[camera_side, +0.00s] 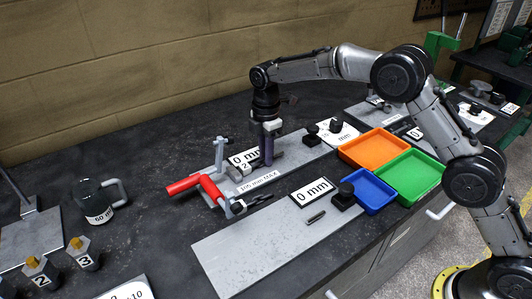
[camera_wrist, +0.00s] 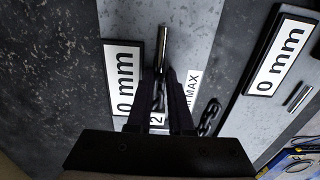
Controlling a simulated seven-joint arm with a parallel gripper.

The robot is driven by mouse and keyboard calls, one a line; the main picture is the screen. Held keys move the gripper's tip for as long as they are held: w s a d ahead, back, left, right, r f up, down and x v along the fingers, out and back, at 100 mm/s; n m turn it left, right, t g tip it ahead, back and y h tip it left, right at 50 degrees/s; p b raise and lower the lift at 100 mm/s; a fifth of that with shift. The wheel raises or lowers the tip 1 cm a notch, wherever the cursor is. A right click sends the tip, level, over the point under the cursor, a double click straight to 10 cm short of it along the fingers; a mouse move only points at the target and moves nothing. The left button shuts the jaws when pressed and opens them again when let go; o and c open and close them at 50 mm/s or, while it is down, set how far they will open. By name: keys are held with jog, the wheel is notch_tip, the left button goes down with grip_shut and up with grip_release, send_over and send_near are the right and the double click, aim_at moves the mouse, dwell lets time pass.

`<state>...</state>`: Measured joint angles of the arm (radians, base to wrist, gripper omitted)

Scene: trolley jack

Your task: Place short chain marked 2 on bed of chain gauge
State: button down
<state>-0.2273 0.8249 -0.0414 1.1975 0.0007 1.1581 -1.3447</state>
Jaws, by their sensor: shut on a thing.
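My gripper (camera_side: 267,158) is low over the chain gauge, a grey plate (camera_side: 212,180) with a "0 mm" sign and a "105 MAX" label (camera_side: 259,182). In the wrist view its narrow fingers (camera_wrist: 164,76) are shut on the short dark chain (camera_wrist: 159,94). A white tag marked 2 (camera_wrist: 156,118) shows between the fingers, and in the side view a 2 shows on the gauge left of them. The fingers hide much of the chain; I cannot tell whether it touches the bed. A metal rod (camera_wrist: 164,42) lies just beyond the fingertips.
A second plate (camera_side: 260,255) with a "0 mm" sign lies in front. Orange (camera_side: 372,148), green (camera_side: 410,176) and blue (camera_side: 370,190) trays stand right.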

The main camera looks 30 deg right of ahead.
jog(key=c, duration=0.8)
grip_release()
jog(key=shift+f, duration=0.1)
notch_tip(320, 180, up, 12)
jog(key=shift+r, duration=0.2)
